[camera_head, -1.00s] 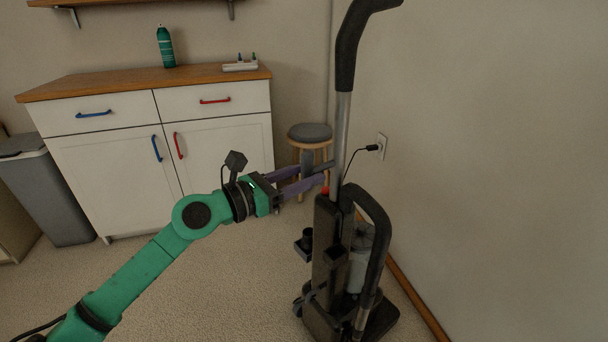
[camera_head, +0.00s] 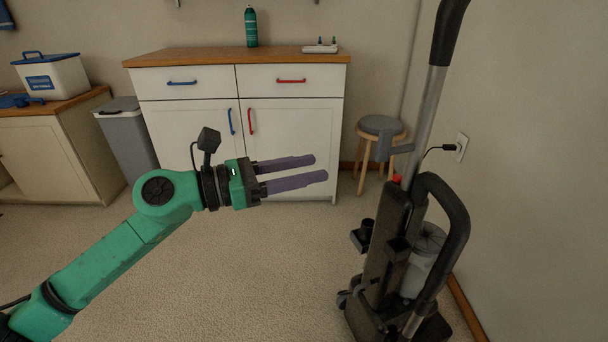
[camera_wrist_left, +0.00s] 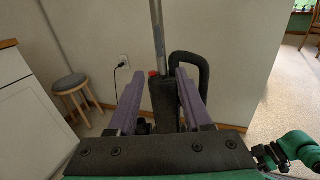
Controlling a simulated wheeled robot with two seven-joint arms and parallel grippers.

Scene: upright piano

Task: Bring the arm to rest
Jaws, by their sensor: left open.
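My left arm, green with dark joints, comes in from the lower left of the head view. Its gripper (camera_head: 319,168) has two purple fingers pointing right, apart and with nothing between them. The fingers (camera_wrist_left: 157,100) also show in the left wrist view, spread, with an upright vacuum cleaner (camera_wrist_left: 163,95) beyond them. In the head view the vacuum cleaner (camera_head: 385,255) stands upright on the carpet, to the right of the fingertips and clear of them. My right gripper is not seen; a green arm part shows at the lower right of the wrist view.
A white cabinet (camera_head: 290,130) with blue and red handles stands behind the arm. A stool (camera_head: 381,126), a wall outlet with a plugged cord (camera_head: 442,149) and a grey bin (camera_head: 127,140) are near the walls. The carpet (camera_head: 230,265) in front of the cabinet is clear.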

